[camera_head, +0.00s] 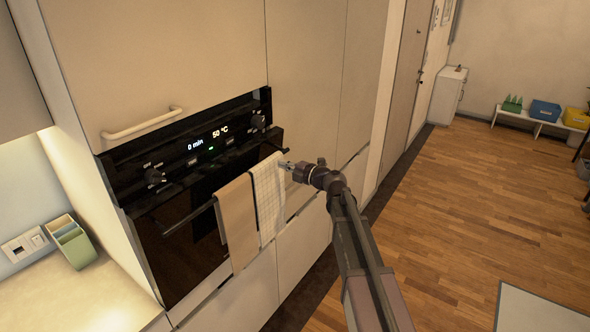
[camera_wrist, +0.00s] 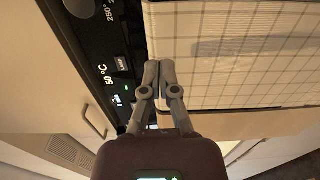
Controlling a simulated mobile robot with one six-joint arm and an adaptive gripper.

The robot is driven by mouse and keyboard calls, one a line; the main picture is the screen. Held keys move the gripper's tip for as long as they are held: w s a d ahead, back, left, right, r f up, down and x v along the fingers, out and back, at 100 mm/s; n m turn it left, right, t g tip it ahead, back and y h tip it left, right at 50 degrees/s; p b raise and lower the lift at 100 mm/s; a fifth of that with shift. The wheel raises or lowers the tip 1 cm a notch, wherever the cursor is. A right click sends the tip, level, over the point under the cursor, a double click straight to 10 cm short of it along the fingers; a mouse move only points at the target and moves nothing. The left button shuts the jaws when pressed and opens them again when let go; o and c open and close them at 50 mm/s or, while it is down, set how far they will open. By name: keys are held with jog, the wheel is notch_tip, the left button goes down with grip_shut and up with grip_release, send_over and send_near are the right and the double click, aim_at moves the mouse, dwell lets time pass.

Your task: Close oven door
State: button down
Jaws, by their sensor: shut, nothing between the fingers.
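The black built-in oven door (camera_head: 185,252) is upright below the control panel, flush or nearly flush with the cabinet front. I cannot tell if a narrow gap is left at its top. A brown towel (camera_head: 236,225) and a white checked towel (camera_head: 268,195) hang over its handle bar (camera_head: 190,218). My gripper (camera_head: 283,164) is at the right edge of the checked towel, near the door's upper right corner. In the wrist view my gripper (camera_wrist: 158,68) is shut and empty, its fingertips close to the checked towel (camera_wrist: 235,60). Contact cannot be told.
The control panel (camera_head: 190,150) with knobs and a lit display is above the door. A cabinet with a white bar handle (camera_head: 142,123) is above that. A counter with a green box (camera_head: 72,242) is at the left.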

aim_at(260, 151)
jog(key=shift+w+a, duration=0.5)
jog(key=shift+a, duration=0.05)
jog(key=w+a, duration=0.1)
jog(key=w+a+r+p, duration=0.1)
jog(key=a, duration=0.1)
jog(key=w+a, duration=0.1)
jog(key=shift+w+a+r+p, duration=0.2)
jog(key=shift+r+p, duration=0.1)
jog(key=shift+r, duration=0.1)
jog(key=shift+s+r, duration=0.1)
jog(key=shift+s+d, duration=0.4)
jog(key=shift+d, duration=0.1)
jog(key=r+p+v, duration=0.1)
jog(key=p+v, duration=0.1)
jog(key=v, duration=1.1)
jog(key=shift+r, duration=0.35)
